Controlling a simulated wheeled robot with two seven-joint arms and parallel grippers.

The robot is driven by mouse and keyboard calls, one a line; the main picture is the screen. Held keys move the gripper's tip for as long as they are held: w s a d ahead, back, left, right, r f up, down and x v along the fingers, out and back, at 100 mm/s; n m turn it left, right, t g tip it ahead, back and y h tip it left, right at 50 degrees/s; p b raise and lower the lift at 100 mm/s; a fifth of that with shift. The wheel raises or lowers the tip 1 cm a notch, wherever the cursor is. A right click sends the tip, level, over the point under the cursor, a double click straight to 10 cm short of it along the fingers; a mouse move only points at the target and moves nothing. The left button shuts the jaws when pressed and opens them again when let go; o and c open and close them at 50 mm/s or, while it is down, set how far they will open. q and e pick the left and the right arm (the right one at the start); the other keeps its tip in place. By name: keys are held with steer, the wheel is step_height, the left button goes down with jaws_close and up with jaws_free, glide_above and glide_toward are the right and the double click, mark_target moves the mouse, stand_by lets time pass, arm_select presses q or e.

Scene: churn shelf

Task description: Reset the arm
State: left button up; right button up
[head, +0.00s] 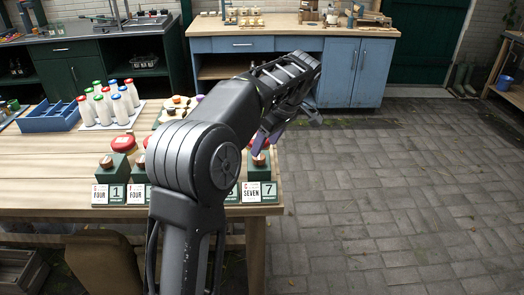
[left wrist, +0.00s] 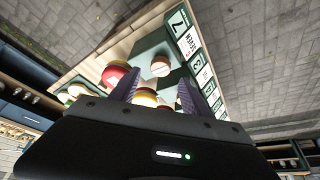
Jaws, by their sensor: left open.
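My left arm reaches up across the middle of the head view, over the right end of the wooden table (head: 40,170). My left gripper (head: 287,124) is at its far end, above the table's right edge and the floor beside it. In the left wrist view the gripper (left wrist: 157,92) has two purple-grey fingers set apart. Nothing is clearly held; round items show between and beyond the fingers. A green block with a SEVEN 7 card (head: 260,190) stands below the gripper. It also shows in the left wrist view (left wrist: 180,42). My right gripper is not in view.
A white tray with several capped bottles (head: 105,105) and a blue crate (head: 50,118) stand behind. A blue workbench (head: 350,72) is at the back. The paved floor (head: 400,200) at right is clear.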

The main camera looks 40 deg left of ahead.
arm_select(q)
steer(key=p+v, duration=0.1)
steer(key=v, duration=0.1)
steer(key=shift+d+r, duration=0.15)
steer(key=shift+r, duration=0.05)
stand_by(0.4)
